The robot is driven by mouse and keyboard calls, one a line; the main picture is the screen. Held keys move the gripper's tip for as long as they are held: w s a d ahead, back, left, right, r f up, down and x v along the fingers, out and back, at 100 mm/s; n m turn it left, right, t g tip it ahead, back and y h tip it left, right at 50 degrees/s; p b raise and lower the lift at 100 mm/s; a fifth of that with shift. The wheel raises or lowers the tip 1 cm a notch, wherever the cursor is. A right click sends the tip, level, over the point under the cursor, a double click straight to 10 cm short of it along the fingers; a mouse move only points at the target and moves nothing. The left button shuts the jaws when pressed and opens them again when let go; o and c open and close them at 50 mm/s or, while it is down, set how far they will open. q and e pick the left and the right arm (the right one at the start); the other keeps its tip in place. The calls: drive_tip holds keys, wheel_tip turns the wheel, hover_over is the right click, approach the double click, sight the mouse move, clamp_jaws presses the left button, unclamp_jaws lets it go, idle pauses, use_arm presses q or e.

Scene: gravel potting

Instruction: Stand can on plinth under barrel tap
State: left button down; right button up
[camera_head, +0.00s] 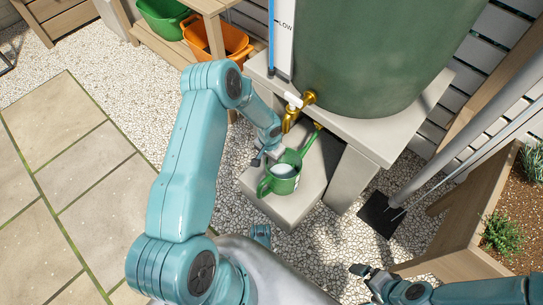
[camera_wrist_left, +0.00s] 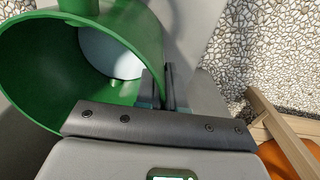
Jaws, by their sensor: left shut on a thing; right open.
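The green watering can (camera_head: 283,183) is upright at the grey plinth (camera_head: 290,210), below the brass barrel tap (camera_head: 292,113). Its long spout points up and to the right. My left gripper (camera_head: 264,157) is shut on the can's rim from the left. In the left wrist view the can's open mouth (camera_wrist_left: 130,20) fills the upper left, and the gripper's fingers (camera_wrist_left: 165,88) pinch its wall. I cannot tell whether the can's base rests fully on the plinth. My right gripper (camera_head: 365,270) is open and empty at the lower right, over the gravel.
The big green barrel (camera_head: 375,60) stands on a grey stone stand (camera_head: 385,140) over the plinth. A downpipe (camera_head: 440,160) and a wooden planter (camera_head: 475,230) are at the right. Orange (camera_head: 228,40) and green (camera_head: 160,18) trugs sit on a wooden shelf. Gravel and paving are clear at left.

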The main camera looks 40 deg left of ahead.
use_arm(q)
drive_tip(key=shift+f, duration=0.1)
drive_tip(key=c, duration=1.2)
unclamp_jaws()
drive_tip(key=shift+c, duration=0.2)
wheel_tip(320, 180, up, 8)
drive_tip(key=p, duration=0.3)
drive_tip(key=shift+f, duration=0.1)
drive_tip(key=shift+s, duration=0.15)
